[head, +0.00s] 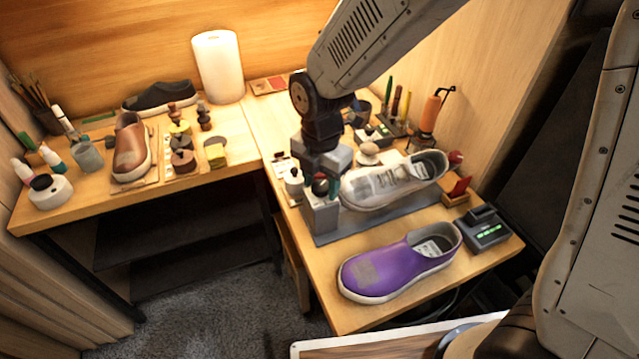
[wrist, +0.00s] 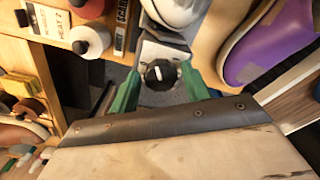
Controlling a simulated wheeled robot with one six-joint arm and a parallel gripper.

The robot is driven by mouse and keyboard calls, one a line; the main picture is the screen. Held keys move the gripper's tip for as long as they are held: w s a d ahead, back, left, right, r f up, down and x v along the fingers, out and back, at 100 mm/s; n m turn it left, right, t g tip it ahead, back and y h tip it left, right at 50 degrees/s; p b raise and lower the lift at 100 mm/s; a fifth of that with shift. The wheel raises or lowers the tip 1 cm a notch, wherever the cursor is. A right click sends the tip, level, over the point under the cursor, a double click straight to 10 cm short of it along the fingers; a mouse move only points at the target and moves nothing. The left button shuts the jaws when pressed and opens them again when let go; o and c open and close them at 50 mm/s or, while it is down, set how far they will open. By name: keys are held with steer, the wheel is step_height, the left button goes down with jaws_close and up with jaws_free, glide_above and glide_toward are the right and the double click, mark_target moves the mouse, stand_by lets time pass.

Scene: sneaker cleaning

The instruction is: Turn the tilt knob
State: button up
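The tilt knob (wrist: 160,74) is black and round with a white pointer mark. In the wrist view it sits between the two green fingers of my gripper (wrist: 161,84), with a small gap seeming to remain at each side. My gripper (head: 321,186) also shows in the head view, pointing down over the grey block of the shoe stand (head: 322,215). The fingers are apart, around the knob. A white sneaker (head: 385,187) is mounted on the stand to the right of my gripper. The knob is mostly hidden by my gripper in the head view.
A purple shoe (head: 400,262) lies near the table's front edge. A dark device with a green display (head: 484,230) stands to its right. A small white bottle (head: 294,183) is close left of my gripper. An orange bottle (head: 430,115) and tools stand behind the sneaker.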

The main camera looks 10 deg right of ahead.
steer(key=m, duration=1.4)
steer(key=shift+m, duration=0.3)
steer(key=m, duration=0.6)
steer(key=shift+m, duration=0.3)
steer(key=m, duration=0.6)
steer(key=shift+c, duration=0.4)
